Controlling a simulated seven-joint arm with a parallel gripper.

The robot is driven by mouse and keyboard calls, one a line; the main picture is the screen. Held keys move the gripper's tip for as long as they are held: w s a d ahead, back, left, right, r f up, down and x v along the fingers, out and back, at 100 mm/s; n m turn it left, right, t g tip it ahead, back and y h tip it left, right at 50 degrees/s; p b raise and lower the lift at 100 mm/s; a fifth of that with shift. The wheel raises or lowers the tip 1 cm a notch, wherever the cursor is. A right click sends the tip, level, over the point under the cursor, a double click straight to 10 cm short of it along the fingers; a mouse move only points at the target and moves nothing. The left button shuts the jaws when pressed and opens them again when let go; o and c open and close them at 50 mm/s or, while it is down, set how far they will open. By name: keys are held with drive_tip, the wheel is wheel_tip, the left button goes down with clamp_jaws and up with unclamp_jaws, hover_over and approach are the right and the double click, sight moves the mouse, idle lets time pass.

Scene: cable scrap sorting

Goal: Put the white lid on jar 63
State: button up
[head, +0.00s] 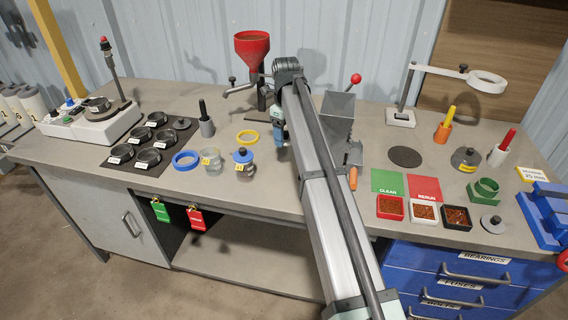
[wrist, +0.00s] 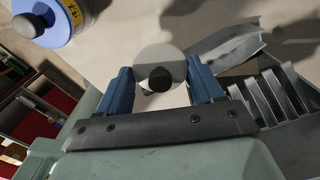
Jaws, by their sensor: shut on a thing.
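My gripper (wrist: 160,68) has its two blue fingers closed around a pale, whitish round lid (wrist: 158,55) with a dark knob, in the wrist view. In the head view the gripper (head: 278,132) is mostly hidden by my arm, and I cannot make out the lid there. A clear open jar (head: 212,162) with a yellow label stands left of the gripper. Between them stands a jar with a blue lid (head: 244,157), which also shows at the wrist view's top left (wrist: 55,18).
A blue ring (head: 186,160) and a yellow ring (head: 248,137) lie near the jars. Several labelled black dishes (head: 148,157) sit on a dark mat at left. A grey metal hopper (head: 337,115) stands right of my arm, and a red funnel (head: 252,45) behind.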

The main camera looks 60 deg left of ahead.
sight(284, 163)
drive_tip(key=shift+w+a, duration=0.1)
drive_tip(key=shift+a, duration=0.65)
drive_tip(key=shift+f, duration=4.8)
drive_tip(key=shift+f, duration=0.2)
drive_tip(key=o, duration=1)
